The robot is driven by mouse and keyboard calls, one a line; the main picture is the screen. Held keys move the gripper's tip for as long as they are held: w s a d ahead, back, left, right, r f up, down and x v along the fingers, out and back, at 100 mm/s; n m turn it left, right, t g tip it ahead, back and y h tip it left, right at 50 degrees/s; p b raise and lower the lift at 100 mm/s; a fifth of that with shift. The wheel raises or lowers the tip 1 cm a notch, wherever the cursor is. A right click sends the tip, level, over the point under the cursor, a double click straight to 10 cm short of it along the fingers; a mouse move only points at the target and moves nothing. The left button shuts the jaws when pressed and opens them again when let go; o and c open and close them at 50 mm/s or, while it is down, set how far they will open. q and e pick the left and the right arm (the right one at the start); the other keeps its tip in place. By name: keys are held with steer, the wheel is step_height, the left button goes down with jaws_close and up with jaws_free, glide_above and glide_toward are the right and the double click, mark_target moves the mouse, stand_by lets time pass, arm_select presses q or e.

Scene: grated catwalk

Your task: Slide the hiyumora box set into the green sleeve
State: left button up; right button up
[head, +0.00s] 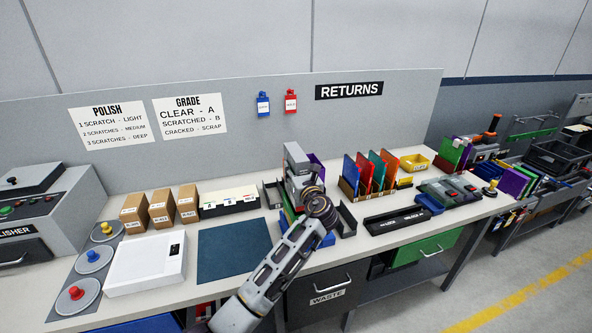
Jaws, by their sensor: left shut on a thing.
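My left gripper (300,184) is over the middle of the bench, among the coloured cases right of the blue mat. My own arm covers much of it, and its fingertips are hard to make out. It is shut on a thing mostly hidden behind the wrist. A purple piece (317,164) shows just beside it, but I cannot tell whether that is what it holds. A green sleeve (375,170) stands upright between red and orange ones in a brown rack. The lettering is too small for me to pick out the hiyumora box set. My right gripper is not in view.
A dark blue mat (234,250) lies bare left of my arm. A white box (147,262) and brown cartons (162,210) stand further left. A black labelled case (397,221) lies near the front edge. A yellow bin (414,162) stands behind the grey devices.

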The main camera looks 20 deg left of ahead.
arm_select(q)
steer(key=shift+f+b, duration=0.35)
steer(key=shift+f, duration=0.55)
steer(key=shift+f+b, duration=0.5)
steer(key=shift+f, duration=0.8)
steer(key=shift+f+b, duration=0.5)
steer(key=shift+f, duration=0.75)
steer(key=shift+f+b, duration=0.95)
steer(key=shift+f, duration=1.2)
steer(key=o, duration=1.4)
steer(key=o, duration=0.4)
steer(key=shift+f, duration=0.15)
